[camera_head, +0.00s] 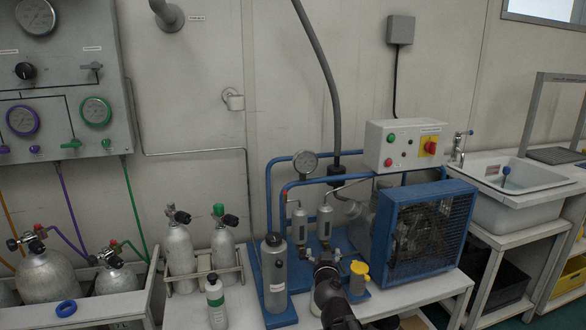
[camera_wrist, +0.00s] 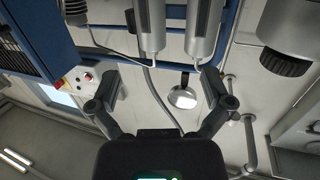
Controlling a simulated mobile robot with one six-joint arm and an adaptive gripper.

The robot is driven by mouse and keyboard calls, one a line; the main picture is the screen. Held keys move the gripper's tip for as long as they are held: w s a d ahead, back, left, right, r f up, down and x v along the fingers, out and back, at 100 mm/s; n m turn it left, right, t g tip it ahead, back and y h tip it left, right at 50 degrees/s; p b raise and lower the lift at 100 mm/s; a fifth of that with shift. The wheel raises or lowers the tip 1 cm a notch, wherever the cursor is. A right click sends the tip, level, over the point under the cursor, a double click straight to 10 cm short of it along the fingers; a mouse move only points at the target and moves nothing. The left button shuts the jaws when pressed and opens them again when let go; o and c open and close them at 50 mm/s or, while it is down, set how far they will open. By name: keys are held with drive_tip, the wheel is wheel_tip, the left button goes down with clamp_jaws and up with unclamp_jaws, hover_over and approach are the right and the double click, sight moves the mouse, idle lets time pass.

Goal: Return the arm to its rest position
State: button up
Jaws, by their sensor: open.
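My gripper (camera_wrist: 158,82) is open in the wrist view, its two dark fingers spread wide with nothing between them. In the head view my dark arm (camera_head: 332,298) rises from the bottom edge, in front of the blue compressor frame. My gripper's fingers are not clear there. In the wrist view, which looks upside down, two metal filter cylinders (camera_wrist: 150,25) are beyond the fingers.
The compressor (camera_head: 425,230) stands on a white bench right of my arm. A grey bottle (camera_head: 274,270), a green-labelled bottle (camera_head: 215,298) and a yellow-capped container (camera_head: 358,277) are close by. Diving cylinders (camera_head: 180,250) stand left; a sink (camera_head: 520,195) is right.

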drive_tip(key=s+d+f+m+g+h, duration=0.3)
drive_tip(key=s+d+f+g+h, duration=0.25)
drive_tip(key=d+f+g, duration=0.4)
drive_tip(key=s+a+f+n+g+y, duration=0.1)
drive_tip(key=s+f+n+g+y, duration=0.2)
drive_tip(key=s, duration=0.5)
drive_tip(key=s+f+g+y, duration=0.3)
drive_tip(key=s+f+g, duration=0.15)
drive_tip(key=s, duration=0.25)
wheel_tip(320, 180, up, 27)
drive_tip(key=p, duration=2.6)
drive_tip(key=shift+a+f+p, duration=0.15)
drive_tip(key=shift+f+p, duration=0.05)
drive_tip(key=shift+p, duration=0.2)
drive_tip(key=shift+s, duration=0.1)
